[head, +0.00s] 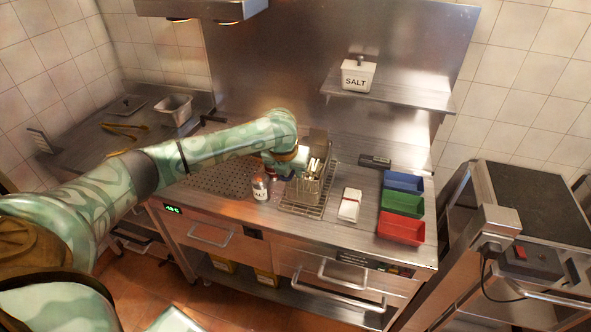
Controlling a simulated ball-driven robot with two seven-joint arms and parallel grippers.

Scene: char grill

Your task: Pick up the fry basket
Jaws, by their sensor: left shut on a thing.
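The fry basket (309,191) is a metal mesh basket at the middle of the steel counter, over a wire rack. My left arm reaches in from the left, and my left gripper (299,160) is at the basket's upper back left, shut on it. The fingertips are largely hidden by the wrist and the basket. Pale pieces show at the basket's top. I cannot tell whether its bottom touches the rack. My right gripper is not in view.
A wire rack (300,209) lies under the basket. A bottle (260,188) stands close left, and a white-and-red box (350,205) lies right. Blue (403,181), green (402,204) and red (401,228) trays line the right end. A shelf (400,95) holds a salt box (357,75).

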